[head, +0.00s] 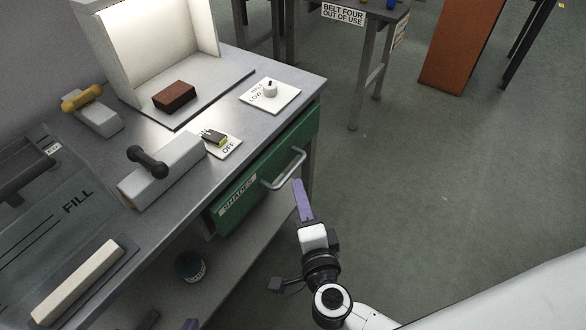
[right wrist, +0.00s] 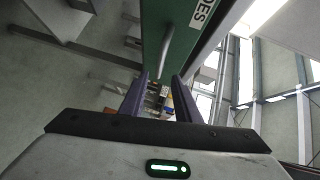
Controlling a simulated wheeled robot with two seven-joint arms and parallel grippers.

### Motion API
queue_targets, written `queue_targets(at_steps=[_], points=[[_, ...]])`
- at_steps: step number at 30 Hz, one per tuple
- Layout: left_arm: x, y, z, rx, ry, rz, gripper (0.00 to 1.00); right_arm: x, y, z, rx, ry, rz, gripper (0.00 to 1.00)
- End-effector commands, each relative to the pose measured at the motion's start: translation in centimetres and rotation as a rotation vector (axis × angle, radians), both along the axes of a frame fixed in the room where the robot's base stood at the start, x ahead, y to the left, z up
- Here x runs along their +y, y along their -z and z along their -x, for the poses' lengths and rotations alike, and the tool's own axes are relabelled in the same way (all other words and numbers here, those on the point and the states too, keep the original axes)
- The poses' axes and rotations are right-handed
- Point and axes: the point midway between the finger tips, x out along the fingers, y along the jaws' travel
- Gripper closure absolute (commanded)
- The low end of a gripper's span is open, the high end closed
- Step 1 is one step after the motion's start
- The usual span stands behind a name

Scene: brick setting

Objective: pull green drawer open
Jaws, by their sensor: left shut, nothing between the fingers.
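The green drawer (head: 255,182), labelled SHADES, sits under the front edge of the grey bench and looks closed. Its pale bar handle (head: 284,171) sticks out from the front. My right gripper (head: 299,186) is just below and right of the handle, apart from it. In the right wrist view its two purple fingers (right wrist: 160,82) are open and empty, with the handle (right wrist: 166,55) and green drawer front (right wrist: 180,30) ahead of the tips. My left gripper (head: 189,324) shows only as a purple tip at the bottom edge, low beside the bench.
On the bench (head: 292,78) stand a lit booth with a brown brick (head: 174,96), a dial plate (head: 269,94), an OFF switch (head: 218,142) and two lever blocks (head: 163,172). A dark green tin (head: 190,266) sits on the lower shelf. The floor (head: 430,190) right of the bench is clear.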

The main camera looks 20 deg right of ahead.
Motion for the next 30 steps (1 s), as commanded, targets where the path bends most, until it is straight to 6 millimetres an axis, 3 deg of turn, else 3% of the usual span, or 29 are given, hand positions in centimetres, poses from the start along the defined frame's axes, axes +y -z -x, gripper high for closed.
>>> queue_targets(at_steps=[16,29,30], points=[[0.1,1.4,0.2,0.006,-0.002,0.002,1.00,-1.2,1.3,-8.6,-0.001,0.002,0.001,0.70],[0.3,1.4,0.2,0.005,0.001,-0.002,1.00,-1.3,1.4,-9.7,0.001,0.002,0.000,0.70],[0.3,1.4,0.2,0.005,0.001,-0.002,1.00,-1.4,1.4,-9.7,0.001,0.002,0.000,0.76]])
